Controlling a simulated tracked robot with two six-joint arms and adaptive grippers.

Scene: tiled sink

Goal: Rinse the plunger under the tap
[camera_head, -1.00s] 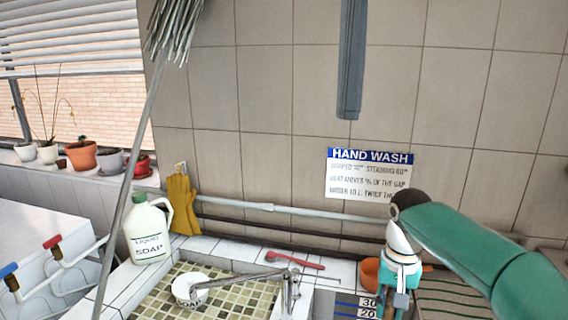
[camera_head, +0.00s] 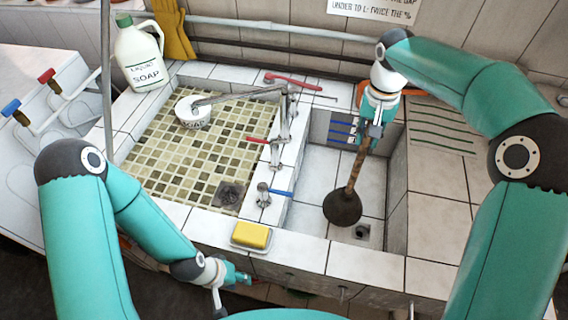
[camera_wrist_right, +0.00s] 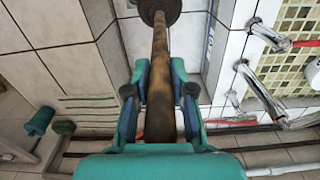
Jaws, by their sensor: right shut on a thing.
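The plunger has a wooden handle (camera_head: 356,165) and a dark rubber cup (camera_head: 342,207). It hangs tilted, cup down, in the right basin (camera_head: 310,170); whether the cup touches the floor is unclear. My right gripper (camera_head: 372,131) is shut on the upper handle, and the right wrist view shows the handle (camera_wrist_right: 160,85) between its fingers (camera_wrist_right: 160,100). The metal tap spout (camera_head: 240,95) points left over the tiled left basin (camera_head: 165,150), away from the plunger. Taps with a red lever (camera_head: 257,140) and blue lever (camera_head: 280,193) stand on the divider. My left gripper (camera_head: 240,279) is low before the sink, its jaws unclear.
Yellow soap (camera_head: 251,235) sits on the front ledge. A soap jug (camera_head: 139,55) stands back left, and a red brush (camera_head: 293,80) lies behind the tap. The drainboard (camera_head: 440,125) is right.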

